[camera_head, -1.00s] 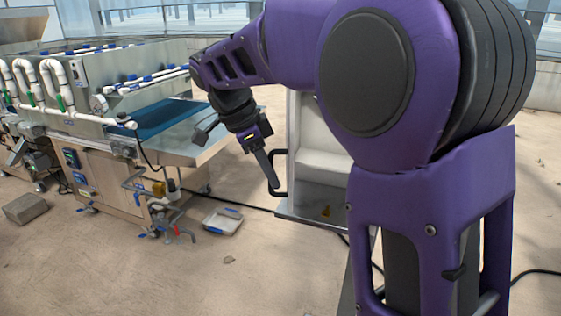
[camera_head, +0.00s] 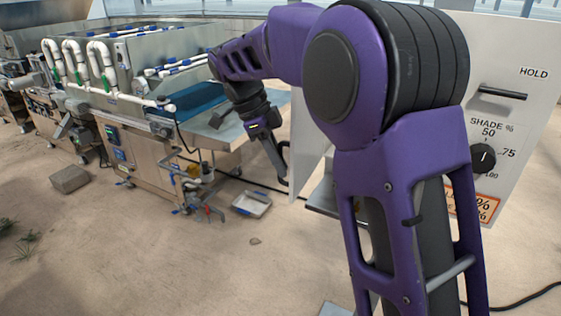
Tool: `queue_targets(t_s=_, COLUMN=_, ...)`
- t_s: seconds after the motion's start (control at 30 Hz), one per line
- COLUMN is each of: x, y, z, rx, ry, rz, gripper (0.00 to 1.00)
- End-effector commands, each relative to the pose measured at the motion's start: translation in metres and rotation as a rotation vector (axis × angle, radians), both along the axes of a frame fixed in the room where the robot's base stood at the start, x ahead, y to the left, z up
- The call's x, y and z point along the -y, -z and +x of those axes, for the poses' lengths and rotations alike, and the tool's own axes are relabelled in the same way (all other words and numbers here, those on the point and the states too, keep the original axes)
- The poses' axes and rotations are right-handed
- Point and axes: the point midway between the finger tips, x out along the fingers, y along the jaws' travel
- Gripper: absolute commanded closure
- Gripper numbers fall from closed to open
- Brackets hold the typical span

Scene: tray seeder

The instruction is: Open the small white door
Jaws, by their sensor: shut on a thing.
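The small white door (camera_head: 306,150) shows as a white panel left of my purple arm, which hides much of it. It stands at an angle to the labelled panel on the right, and appears swung open. Its black bar handle (camera_head: 287,150) is at its left edge. My gripper (camera_head: 282,178) is at this handle, with its fingers shut on it; the fingertips are small and partly merge with the dark handle.
A white panel (camera_head: 530,110) with a shade dial (camera_head: 483,158) stands at right behind my arm. A metal seeder machine (camera_head: 160,140) stands at left. A shallow tray (camera_head: 252,204), a grey block (camera_head: 70,178) and a dark cable lie on the floor.

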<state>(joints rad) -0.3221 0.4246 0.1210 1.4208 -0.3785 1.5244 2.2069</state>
Motion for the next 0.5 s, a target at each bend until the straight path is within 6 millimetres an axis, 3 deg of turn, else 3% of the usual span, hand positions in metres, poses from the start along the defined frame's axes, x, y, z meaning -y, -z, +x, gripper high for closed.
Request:
queue_targets(t_s=0.1, x=0.0004, y=-0.0006, z=0.0005, rx=0.002, ry=-0.001, rz=0.001, gripper=1.00)
queue_targets(t_s=0.13, x=0.0004, y=-0.0005, z=0.0004, rx=0.002, ry=-0.001, rz=0.001, gripper=0.80)
queue_targets(t_s=0.27, x=0.0005, y=-0.0004, z=0.0004, rx=0.001, ry=0.001, rz=0.001, gripper=0.56)
queue_targets(t_s=0.5, x=0.0005, y=-0.0002, z=0.0002, rx=0.001, ry=0.000, rz=0.000, gripper=0.55)
